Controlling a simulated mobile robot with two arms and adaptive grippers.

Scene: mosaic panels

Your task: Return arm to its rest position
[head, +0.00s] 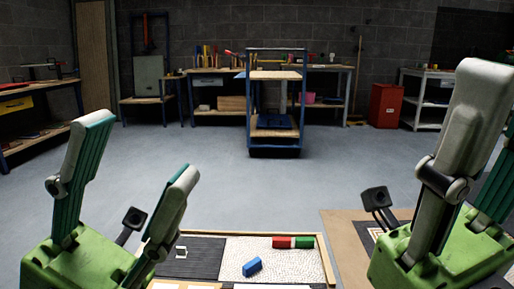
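My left gripper (141,146) is at the lower left, a green body with two grey fingers lined in teal. Its fingers point up and stand well apart, with nothing between them. My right gripper (501,100) is at the right edge, also pointing up. Its near finger partly hides the other, which the picture edge cuts off; the two look spread apart, and I see nothing held. Both grippers are above and in front of a shallow wooden-rimmed panel tray (325,262), apart from the pieces in it. My arms behind the grippers are out of view.
In the tray, a red and green block (292,242) and a blue block (252,267) lie on a pale pebbly bed. A brown board (345,230) lies to the right. Beyond are open grey floor, a blue-framed cart (275,76), workbenches and a red bin (386,106).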

